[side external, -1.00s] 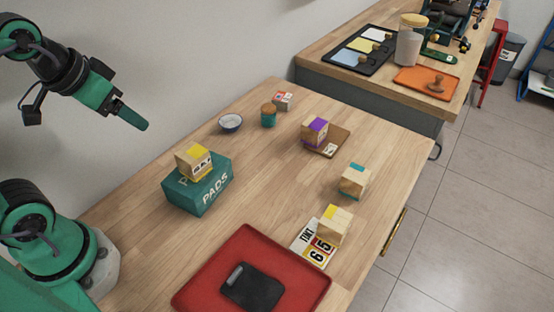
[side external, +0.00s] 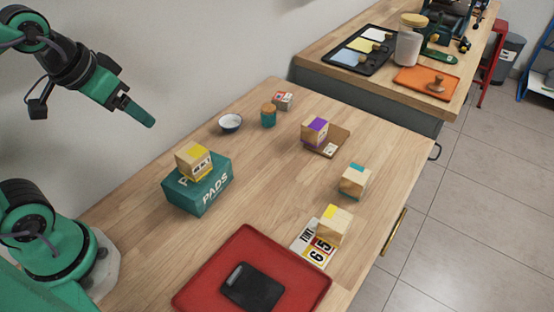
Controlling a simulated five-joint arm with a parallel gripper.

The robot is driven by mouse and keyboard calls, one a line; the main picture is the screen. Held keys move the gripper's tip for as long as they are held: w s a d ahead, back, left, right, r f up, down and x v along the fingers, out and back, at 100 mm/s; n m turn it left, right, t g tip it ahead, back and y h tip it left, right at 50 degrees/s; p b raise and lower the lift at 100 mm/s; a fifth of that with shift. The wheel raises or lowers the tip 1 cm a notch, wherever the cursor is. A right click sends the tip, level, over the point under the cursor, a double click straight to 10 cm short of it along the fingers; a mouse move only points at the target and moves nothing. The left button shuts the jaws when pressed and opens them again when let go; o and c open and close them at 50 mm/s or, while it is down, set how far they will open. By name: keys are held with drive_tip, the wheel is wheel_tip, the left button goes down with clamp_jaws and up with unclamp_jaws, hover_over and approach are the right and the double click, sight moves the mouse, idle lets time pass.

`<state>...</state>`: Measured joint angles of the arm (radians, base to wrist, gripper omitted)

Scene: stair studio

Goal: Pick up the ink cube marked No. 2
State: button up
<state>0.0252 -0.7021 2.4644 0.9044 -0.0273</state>
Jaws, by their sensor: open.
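Several wooden cubes with coloured bands stand on the wooden table. One with a yellow band and dark print (side external: 193,161) sits on a green PADS box (side external: 206,196). A purple-banded cube (side external: 314,131) stands at a brown board (side external: 334,141). A teal-banded cube (side external: 355,181) stands on the bare table. My gripper (side external: 147,119) is open and empty, high at upper left, apart from all cubes.
A red tray (side external: 205,284) with a dark slab (side external: 252,288) lies at the front. A small bowl (side external: 230,122), a teal jar (side external: 268,116) and a small red-and-white box (side external: 283,101) stand at the back. The table's middle is clear.

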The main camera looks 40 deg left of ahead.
drive_tip(key=w+d+g, duration=0.2)
drive_tip(key=w+d, duration=0.6)
drive_tip(key=w, duration=0.1)
drive_tip(key=g, duration=0.3)
hover_over(336, 218)
drive_tip(key=shift+n, duration=0.3)
drive_tip(key=f, duration=1.5)
drive_tip(key=shift+a+f, duration=0.15)
drive_tip(key=shift+a, duration=0.2)
drive_tip(key=shift+s+d+f, duration=0.15)
drive_tip(key=shift+d+f, duration=0.25)
drive_tip(key=shift+f, duration=1.3)
drive_tip(key=shift+f, duration=2.6)
